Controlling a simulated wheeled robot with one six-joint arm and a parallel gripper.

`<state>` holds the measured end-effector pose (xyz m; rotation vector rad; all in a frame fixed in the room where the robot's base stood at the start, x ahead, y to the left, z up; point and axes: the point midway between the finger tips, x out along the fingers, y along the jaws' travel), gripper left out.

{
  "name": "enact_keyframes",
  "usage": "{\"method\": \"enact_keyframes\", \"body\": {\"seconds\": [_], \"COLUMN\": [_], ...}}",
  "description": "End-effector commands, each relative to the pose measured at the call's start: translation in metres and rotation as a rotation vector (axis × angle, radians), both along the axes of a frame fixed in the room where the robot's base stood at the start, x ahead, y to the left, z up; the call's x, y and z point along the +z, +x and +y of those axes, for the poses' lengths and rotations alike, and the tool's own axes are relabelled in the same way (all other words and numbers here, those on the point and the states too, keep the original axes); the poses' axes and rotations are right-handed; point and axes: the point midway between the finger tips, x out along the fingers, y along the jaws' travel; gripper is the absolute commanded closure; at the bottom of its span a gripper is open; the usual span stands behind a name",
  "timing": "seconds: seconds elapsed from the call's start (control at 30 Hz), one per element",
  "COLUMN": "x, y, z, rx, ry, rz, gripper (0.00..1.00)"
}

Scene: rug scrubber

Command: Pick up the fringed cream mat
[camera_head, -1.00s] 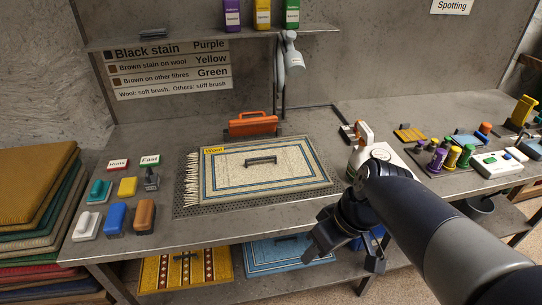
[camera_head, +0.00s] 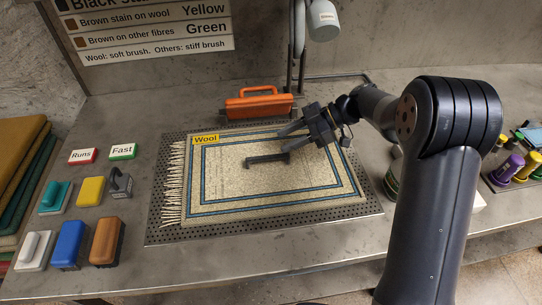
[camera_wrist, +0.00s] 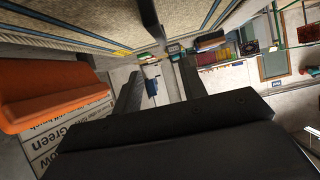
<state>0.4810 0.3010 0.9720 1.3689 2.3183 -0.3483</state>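The fringed cream mat (camera_head: 225,180) lies flat on a dark perforated tray (camera_head: 160,234) on the metal bench. It has blue border lines, a yellow "Wool" label (camera_head: 206,139), a fringe on its left edge and a dark bar handle (camera_head: 267,160) in its middle. My gripper (camera_head: 296,138) is over the mat's upper right part, just above and right of the handle, with its fingers apart and nothing between them. In the wrist view the open fingers (camera_wrist: 160,85) show, with the mat (camera_wrist: 150,22) at the top. Whether a finger touches the mat I cannot tell.
An orange-handled tool (camera_head: 258,103) stands behind the mat. A grey lamp-like head (camera_head: 322,20) on a post rises behind my gripper. Brushes and blocks, including a blue one (camera_head: 68,243), sit at the left. Purple and yellow bottles (camera_head: 508,168) stand at the right.

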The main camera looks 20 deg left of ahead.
Motion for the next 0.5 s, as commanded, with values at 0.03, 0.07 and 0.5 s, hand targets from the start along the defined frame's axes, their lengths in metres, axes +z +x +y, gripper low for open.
{"method": "enact_keyframes", "body": {"seconds": [0.03,0.07,0.5], "x": [-0.002,-0.004,-0.031], "y": [-0.003,-0.005,-0.027], "z": [0.006,0.009,0.044], "rx": [0.004,0.004,0.002], "ry": [0.001,0.001,-0.002], "rz": [0.000,0.001,0.003], "gripper": [0.60,0.60,0.60]}}
